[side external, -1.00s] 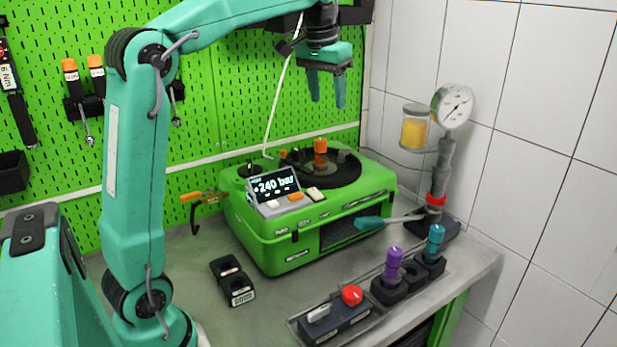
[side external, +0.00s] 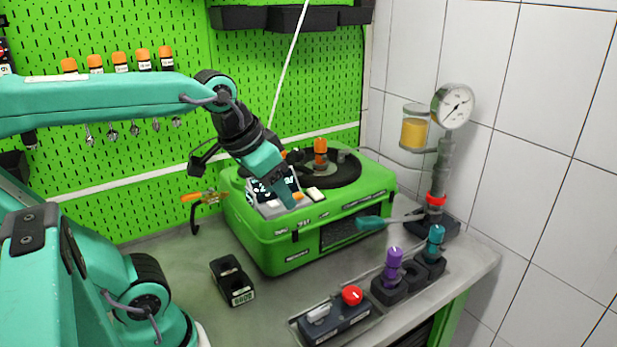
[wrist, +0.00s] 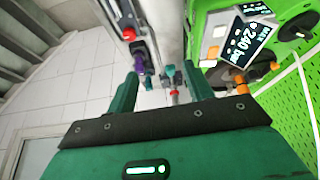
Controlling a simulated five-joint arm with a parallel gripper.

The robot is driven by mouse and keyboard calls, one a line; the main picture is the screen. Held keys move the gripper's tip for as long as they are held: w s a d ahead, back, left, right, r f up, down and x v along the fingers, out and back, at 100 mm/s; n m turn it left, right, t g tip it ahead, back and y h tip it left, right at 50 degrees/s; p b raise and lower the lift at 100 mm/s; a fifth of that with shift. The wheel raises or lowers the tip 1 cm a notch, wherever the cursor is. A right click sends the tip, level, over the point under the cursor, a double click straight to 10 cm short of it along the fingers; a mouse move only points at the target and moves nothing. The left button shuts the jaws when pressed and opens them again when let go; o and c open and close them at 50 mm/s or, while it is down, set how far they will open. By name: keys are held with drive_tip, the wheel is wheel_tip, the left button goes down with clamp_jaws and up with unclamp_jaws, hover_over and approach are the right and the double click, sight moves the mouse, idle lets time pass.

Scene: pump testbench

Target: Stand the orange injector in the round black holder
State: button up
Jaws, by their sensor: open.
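The orange injector (side external: 320,152) stands upright on the black round plate on top of the green pump bench (side external: 300,235). In the side view, an empty black holder (side external: 408,278) with a round opening sits between the purple injector (side external: 393,265) and the teal injector (side external: 435,242), each upright in its own black holder. My gripper (side external: 289,201) is open and empty, tilted down in front of the bench's display, left of the orange injector and apart from it. Its two fingers also show in the wrist view (wrist: 160,88).
A tray with a red knob (side external: 352,295) lies at the front edge. A black two-hole block (side external: 232,281) is on the table left of the bench. A pressure gauge (side external: 453,105) stands at the right by the tiled wall. A teal-handled tool (side external: 370,223) juts from the bench front.

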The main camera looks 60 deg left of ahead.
drive_tip(key=s+f, duration=0.1)
drive_tip(key=f, duration=0.1)
drive_tip(key=s+d+f, duration=0.1)
drive_tip(key=s, duration=0.1)
drive_tip(key=shift+f, duration=0.4)
idle(0.4)
